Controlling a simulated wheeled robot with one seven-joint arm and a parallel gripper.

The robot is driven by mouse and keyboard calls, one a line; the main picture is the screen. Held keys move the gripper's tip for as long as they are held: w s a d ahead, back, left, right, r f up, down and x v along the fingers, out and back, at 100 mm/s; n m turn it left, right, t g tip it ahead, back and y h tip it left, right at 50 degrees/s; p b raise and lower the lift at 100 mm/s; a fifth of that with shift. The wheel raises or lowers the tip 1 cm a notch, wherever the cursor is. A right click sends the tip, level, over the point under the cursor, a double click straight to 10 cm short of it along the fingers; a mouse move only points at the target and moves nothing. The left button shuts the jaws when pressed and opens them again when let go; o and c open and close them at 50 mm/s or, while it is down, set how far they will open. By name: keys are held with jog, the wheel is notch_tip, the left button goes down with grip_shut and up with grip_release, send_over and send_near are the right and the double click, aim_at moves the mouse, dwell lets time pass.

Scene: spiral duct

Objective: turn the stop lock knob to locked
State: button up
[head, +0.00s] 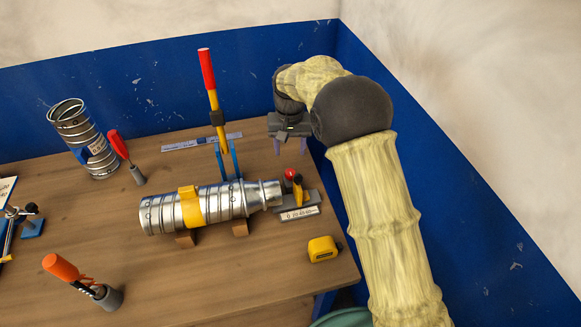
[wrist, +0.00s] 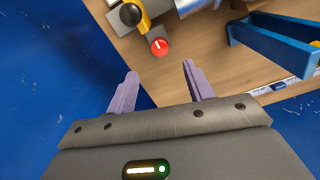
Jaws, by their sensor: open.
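A red round knob with a white mark, which looks like the stop lock knob (head: 291,174), sits on a grey stop block (head: 308,199) at the right end of the duct. In the wrist view the red knob (wrist: 160,47) lies just beyond the fingertips, roughly centred between them; its white mark points up the picture. My gripper (head: 290,148) has purple fingers, spread apart and empty. It hangs behind the knob, near the table's back right corner, apart from it. The fingers also show in the wrist view (wrist: 160,73). The locked marking cannot be made out.
A black-knobbed yellow lever (wrist: 132,14) stands close beside the red knob. The spiral duct (head: 215,204) lies on wooden blocks. A tall red-handled lever (head: 212,95) with a blue bracket (wrist: 275,42) rises behind it. A yellow tape measure (head: 323,249) lies in front. Blue walls are close.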

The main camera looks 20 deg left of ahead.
aim_at(290, 172)
notch_tip(290, 172, down, 10)
jog(key=shift+r+p, duration=0.25)
jog(key=shift+p, duration=0.65)
jog(key=shift+c, duration=0.2)
jog(key=c, duration=0.9)
